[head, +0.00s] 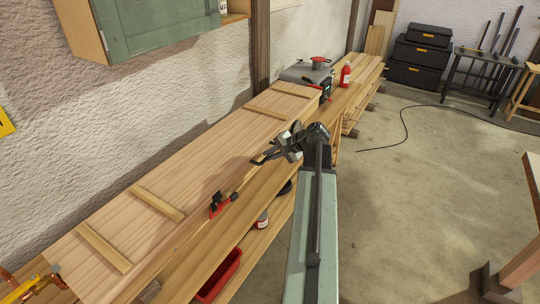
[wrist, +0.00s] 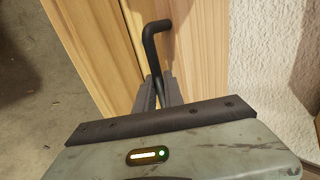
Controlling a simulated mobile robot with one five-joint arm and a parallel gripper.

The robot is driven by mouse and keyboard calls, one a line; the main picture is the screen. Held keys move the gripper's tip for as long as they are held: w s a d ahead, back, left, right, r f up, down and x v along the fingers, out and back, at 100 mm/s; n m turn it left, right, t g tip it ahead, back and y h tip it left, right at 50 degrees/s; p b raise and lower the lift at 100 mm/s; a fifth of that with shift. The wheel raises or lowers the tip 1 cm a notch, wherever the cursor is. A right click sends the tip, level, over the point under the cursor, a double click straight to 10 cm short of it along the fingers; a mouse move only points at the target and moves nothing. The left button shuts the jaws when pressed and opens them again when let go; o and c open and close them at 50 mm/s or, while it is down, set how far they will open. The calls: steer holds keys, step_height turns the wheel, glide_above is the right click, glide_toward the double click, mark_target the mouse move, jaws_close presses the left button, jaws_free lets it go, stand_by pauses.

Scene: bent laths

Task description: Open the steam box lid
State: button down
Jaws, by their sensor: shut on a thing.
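The steam box (head: 190,180) appears to be the long pale wooden box on the bench along the wall. Its broad top, which looks like the lid, lies flat with several crosswise battens (head: 157,203). My gripper (head: 268,158) is at the box's front edge, toward its far half. In the wrist view my gripper (wrist: 159,88) is shut on a black bent handle (wrist: 152,48) in front of pale wood. A seam (wrist: 134,45) runs in the wood beside the handle. The fingers hide the handle's lower end.
A red-and-black clamp (head: 219,205) sits on the front edge. A grey appliance (head: 308,75) and red bottle (head: 346,76) stand beyond the box. A red tray (head: 220,275) is on the lower shelf. A green cabinet (head: 150,25) hangs above. The floor (head: 410,210) to the right is largely clear.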

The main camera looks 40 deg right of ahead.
steer(key=r+p, duration=0.6)
steer(key=r, duration=0.1)
steer(key=shift+w+a, duration=0.1)
steer(key=shift+w, duration=0.25)
steer(key=w+a+r+p, duration=0.2)
steer(key=w+r+p, duration=0.7)
steer(key=r+p, duration=0.2)
steer(key=w+a+r+p, duration=0.2)
steer(key=w+r+p, duration=0.8)
steer(key=r+p, duration=0.1)
steer(key=shift+a, duration=0.25)
steer(key=c, duration=1.2)
jaws_free()
steer(key=shift+s, duration=0.15)
